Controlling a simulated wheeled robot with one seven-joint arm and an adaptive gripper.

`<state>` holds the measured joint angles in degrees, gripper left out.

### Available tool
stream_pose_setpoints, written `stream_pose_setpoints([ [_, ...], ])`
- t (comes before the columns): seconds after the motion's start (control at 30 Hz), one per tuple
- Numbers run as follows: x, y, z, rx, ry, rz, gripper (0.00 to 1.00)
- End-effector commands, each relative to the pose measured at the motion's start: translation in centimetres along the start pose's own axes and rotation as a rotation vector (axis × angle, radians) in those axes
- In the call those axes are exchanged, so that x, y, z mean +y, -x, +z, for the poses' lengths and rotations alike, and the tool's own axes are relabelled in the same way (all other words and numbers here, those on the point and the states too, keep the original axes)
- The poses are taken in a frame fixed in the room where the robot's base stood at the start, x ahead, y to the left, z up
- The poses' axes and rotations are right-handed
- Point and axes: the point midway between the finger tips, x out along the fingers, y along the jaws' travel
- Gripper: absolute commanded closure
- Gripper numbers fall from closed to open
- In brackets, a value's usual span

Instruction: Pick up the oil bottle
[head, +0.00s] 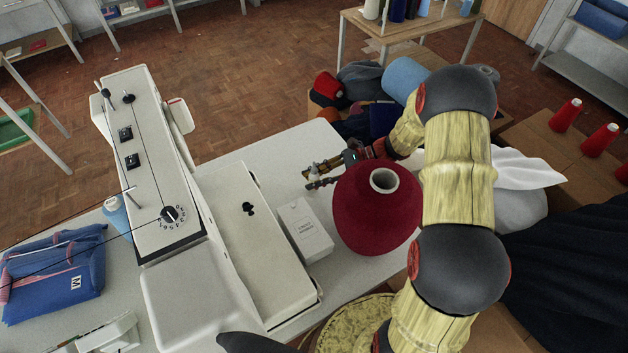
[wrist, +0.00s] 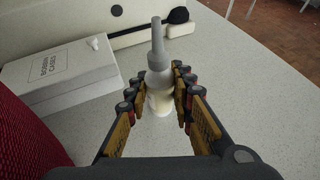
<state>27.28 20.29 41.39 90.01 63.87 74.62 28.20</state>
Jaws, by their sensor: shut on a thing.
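The oil bottle (wrist: 158,72) is a small translucent bottle with a grey tapered spout, upright in the wrist view. My gripper (wrist: 158,88) has its fingers closed on both sides of the bottle's body, below the spout. The bottle's lower part shows between the fingers, and I cannot tell whether its base touches the table. In the head view my gripper (head: 316,176) reaches over the table behind the large red thread cone, and the bottle shows only as a small pale shape between the fingers.
The red thread cone (head: 362,215) stands close to my gripper. A white bobbin cases box (head: 304,230) lies beside the sewing machine (head: 245,235). The white table (head: 275,150) is clear behind my gripper. A blue folded garment (head: 60,275) lies at the left.

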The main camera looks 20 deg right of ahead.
Motion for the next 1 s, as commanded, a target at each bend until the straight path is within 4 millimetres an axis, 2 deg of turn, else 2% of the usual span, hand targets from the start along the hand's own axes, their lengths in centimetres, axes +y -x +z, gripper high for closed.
stream_pose_setpoints([
  [0.17,0.0,0.2,0.4,0.000,0.001,0.000,1.00],
  [0.27,-0.1,0.8,1.5,0.001,0.001,-0.001,1.00],
  [0.7,-0.1,5.5,11.3,0.000,0.004,-0.001,1.00],
  [0.9,0.0,7.0,14.6,0.001,0.002,0.000,1.00],
  [1.0,0.0,7.5,15.5,0.000,0.001,0.001,1.00],
])
